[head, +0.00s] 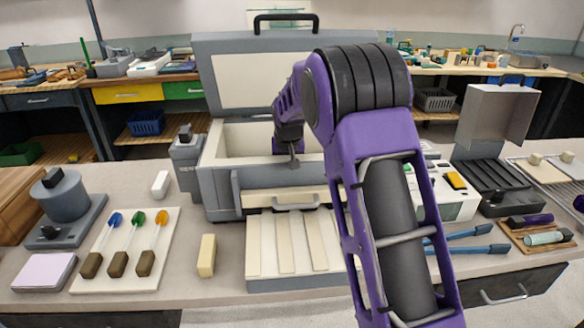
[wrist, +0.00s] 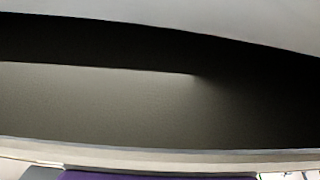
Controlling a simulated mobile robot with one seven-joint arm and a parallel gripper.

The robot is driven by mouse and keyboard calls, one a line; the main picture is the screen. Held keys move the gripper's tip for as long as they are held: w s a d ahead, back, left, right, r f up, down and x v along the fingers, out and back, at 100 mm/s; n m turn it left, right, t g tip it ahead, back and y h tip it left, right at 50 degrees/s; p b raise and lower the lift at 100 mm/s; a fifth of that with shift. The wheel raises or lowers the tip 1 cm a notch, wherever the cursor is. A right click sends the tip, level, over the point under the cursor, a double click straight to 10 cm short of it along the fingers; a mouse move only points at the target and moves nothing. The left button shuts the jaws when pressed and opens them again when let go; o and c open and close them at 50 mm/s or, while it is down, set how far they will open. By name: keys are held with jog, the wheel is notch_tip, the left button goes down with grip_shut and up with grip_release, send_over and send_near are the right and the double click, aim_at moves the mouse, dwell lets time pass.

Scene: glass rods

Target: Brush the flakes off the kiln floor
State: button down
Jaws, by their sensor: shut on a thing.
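The kiln (head: 222,190) is a grey box with a cream lining. Its lid (head: 260,80) stands open at the back, with a black handle on top. My purple arm reaches over the front, and my gripper (head: 293,158) is down in the kiln's opening. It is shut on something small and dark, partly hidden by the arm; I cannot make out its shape. The wrist view shows a dim, shaded kiln interior (wrist: 100,105) with a pale edge along the bottom. No flakes can be made out, and the kiln floor is mostly hidden in the head view.
A pale board with cream strips (head: 262,262) lies before the kiln. To its left are a cream block (head: 206,256) and a white board (head: 162,275) with three colour-tipped rods. Blue-handled tongs (head: 470,249) and a wooden tray (head: 512,232) lie to the right.

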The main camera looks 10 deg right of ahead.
jog(key=shift+a+p, duration=0.3)
jog(key=shift+a, duration=2.75)
jog(key=shift+r, duration=0.1)
notch_tip(320, 180, up, 6)
jog(key=p, duration=0.3)
jog(key=shift+p, duration=0.4)
notch_tip(320, 180, up, 3)
jog(key=shift+f, duration=0.1)
